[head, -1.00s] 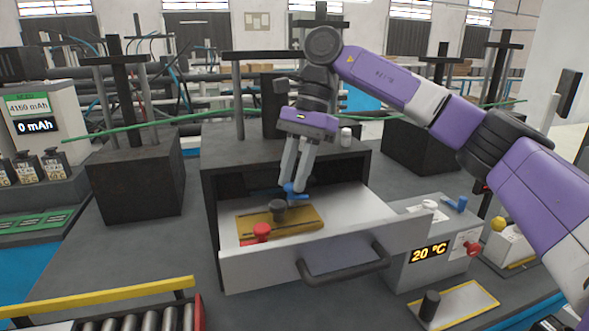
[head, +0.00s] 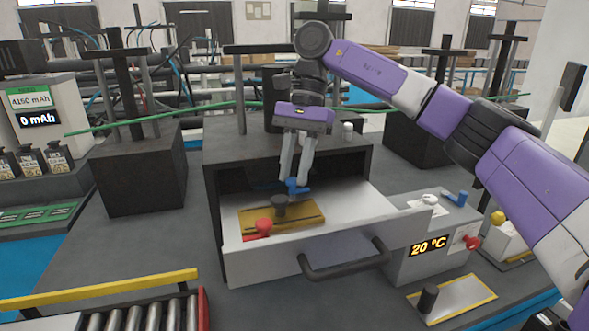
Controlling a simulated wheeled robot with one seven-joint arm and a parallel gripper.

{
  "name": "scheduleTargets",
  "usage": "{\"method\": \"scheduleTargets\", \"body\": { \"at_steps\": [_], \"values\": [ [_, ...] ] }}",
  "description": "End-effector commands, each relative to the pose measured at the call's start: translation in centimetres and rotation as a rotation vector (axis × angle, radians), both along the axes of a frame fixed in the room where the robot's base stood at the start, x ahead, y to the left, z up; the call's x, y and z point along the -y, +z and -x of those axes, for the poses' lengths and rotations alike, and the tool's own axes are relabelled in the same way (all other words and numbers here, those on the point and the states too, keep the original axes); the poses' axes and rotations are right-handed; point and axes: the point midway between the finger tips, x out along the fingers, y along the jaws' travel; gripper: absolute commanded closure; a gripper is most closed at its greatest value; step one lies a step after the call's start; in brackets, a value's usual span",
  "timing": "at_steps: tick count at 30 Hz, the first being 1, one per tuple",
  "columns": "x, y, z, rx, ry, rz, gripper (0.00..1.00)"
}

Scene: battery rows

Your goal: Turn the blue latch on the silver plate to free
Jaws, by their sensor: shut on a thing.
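A blue latch (head: 297,189) stands inside the open drawer, at the back right corner of a brass-coloured plate (head: 308,214). My gripper (head: 294,181) points down from above, its two fingers shut on this latch. The fingers hide part of its handle, and I cannot tell its exact angle or any marking. A dark knob (head: 279,206) stands on the brass plate, and a red latch (head: 263,227) at its front left corner. I cannot make out a silver plate under the blue latch; the drawer floor (head: 350,205) around it is pale metal.
The drawer front (head: 285,265) with its dark handle (head: 345,262) faces me. A grey box (head: 425,268) reading 20 °C, with another blue lever (head: 457,198), stands to the right. A yellow-edged silver plate with a black knob (head: 428,298) lies front right. The dark housing surrounds the drawer's back.

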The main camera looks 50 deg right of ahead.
Motion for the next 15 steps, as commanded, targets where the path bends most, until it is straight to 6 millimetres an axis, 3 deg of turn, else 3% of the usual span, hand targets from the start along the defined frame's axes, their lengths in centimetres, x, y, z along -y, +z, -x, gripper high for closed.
{"method": "scheduleTargets", "body": {
  "at_steps": [1,4,15],
  "values": [
    [0.02,0.0,0.03,-0.001,0.0,0.001,0.71],
    [0.01,0.0,0.02,0.0,0.0,0.001,0.53],
    [0.06,-0.11,0.0,0.003,-0.033,0.0,0.53]
  ]
}}
